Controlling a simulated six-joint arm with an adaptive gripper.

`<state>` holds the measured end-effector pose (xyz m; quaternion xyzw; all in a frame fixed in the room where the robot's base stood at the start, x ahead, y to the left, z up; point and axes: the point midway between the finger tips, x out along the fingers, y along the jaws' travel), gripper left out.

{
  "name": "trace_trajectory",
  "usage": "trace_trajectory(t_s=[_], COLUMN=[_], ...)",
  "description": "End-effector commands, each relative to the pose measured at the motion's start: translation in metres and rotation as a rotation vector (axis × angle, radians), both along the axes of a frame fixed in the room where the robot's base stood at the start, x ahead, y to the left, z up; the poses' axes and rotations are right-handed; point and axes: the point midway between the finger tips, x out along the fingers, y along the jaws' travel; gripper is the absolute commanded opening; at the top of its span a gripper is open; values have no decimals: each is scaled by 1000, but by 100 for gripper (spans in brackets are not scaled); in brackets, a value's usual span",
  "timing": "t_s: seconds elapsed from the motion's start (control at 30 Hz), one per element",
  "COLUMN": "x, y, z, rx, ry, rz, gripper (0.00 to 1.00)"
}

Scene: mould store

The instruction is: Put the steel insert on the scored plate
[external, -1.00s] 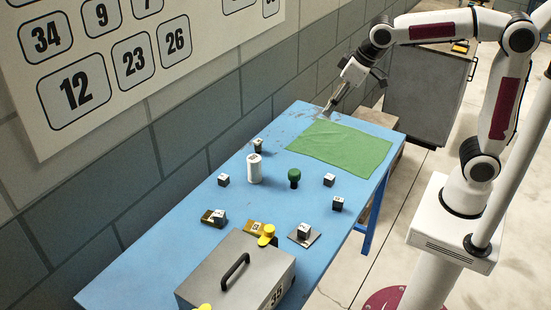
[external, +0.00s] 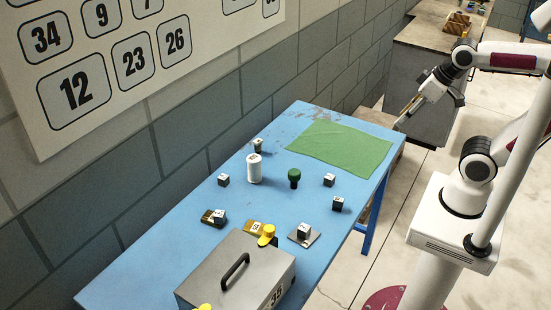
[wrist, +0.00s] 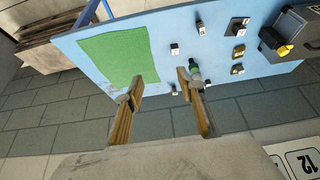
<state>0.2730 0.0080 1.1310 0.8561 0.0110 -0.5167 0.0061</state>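Several small dark blocks with white marked tops stand on the blue table; I cannot tell which is the steel insert. Loose ones include a right-hand block (external: 329,180), a nearer block (external: 338,204) and a left block (external: 223,180). One block (external: 304,231) sits on a grey plate (external: 292,238), another (external: 220,215) on a brass-coloured plate (external: 207,217). A second brass-coloured plate (external: 250,227) lies between them. I cannot make out scoring on any plate. My gripper (external: 401,126) is beyond the table's right edge, empty; its fingers (wrist: 158,88) are apart in the wrist view.
A green cloth (external: 342,148) covers the table's far end. A white cylinder (external: 254,169) and a green-topped piece (external: 294,178) stand mid-table. A grey handled box (external: 225,268) and yellow knob (external: 267,234) occupy the near end. A wall runs along the left.

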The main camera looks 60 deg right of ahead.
Motion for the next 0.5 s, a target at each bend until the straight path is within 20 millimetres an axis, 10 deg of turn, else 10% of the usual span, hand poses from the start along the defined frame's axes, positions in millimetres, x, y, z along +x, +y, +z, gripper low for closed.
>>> trace_trajectory(t_s=[0.5], x=[-30], y=[-9], z=[-18], rx=[-1], ry=[-6], rz=[-26], gripper=[39])
